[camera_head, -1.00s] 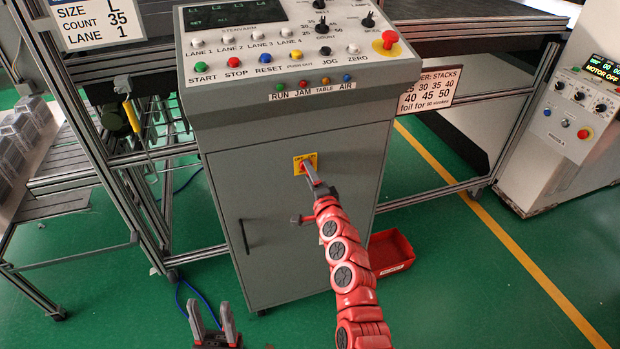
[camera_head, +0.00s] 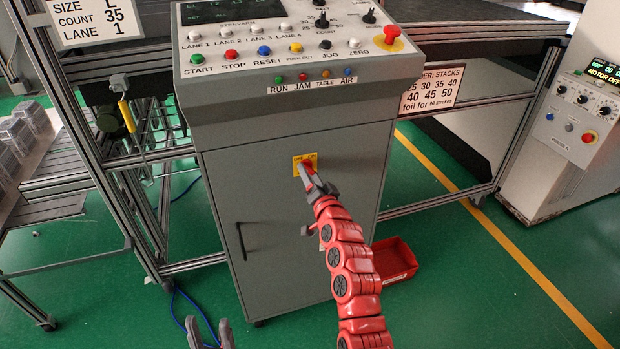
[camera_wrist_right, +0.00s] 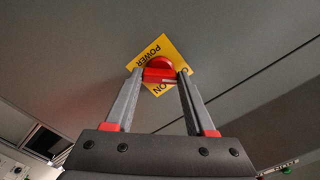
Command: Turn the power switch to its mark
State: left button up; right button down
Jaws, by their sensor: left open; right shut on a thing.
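The power switch is a red knob on a yellow plate (camera_head: 312,157) on the front of the grey cabinet (camera_head: 285,215). In the right wrist view the red knob (camera_wrist_right: 159,69) sits between my fingertips, and the yellow plate (camera_wrist_right: 178,50) behind it reads POWER and ON. My right gripper (camera_head: 306,172) is shut on the knob and covers part of the plate in the head view. The mark itself is too small or hidden to tell. My left gripper (camera_head: 208,330) is open and empty at the bottom edge, low in front of the cabinet.
A control panel with buttons (camera_head: 300,50) tops the cabinet. A black door handle (camera_head: 241,240) is at its left. A red bin (camera_head: 395,260) stands on the green floor at right. Metal frames flank the cabinet on both sides.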

dwell(0.4)
jog(key=shift+c, duration=1.2)
grip_release()
jog(key=shift+s, duration=0.1)
jog(key=b+v, duration=0.2)
jog(key=v, duration=1.5)
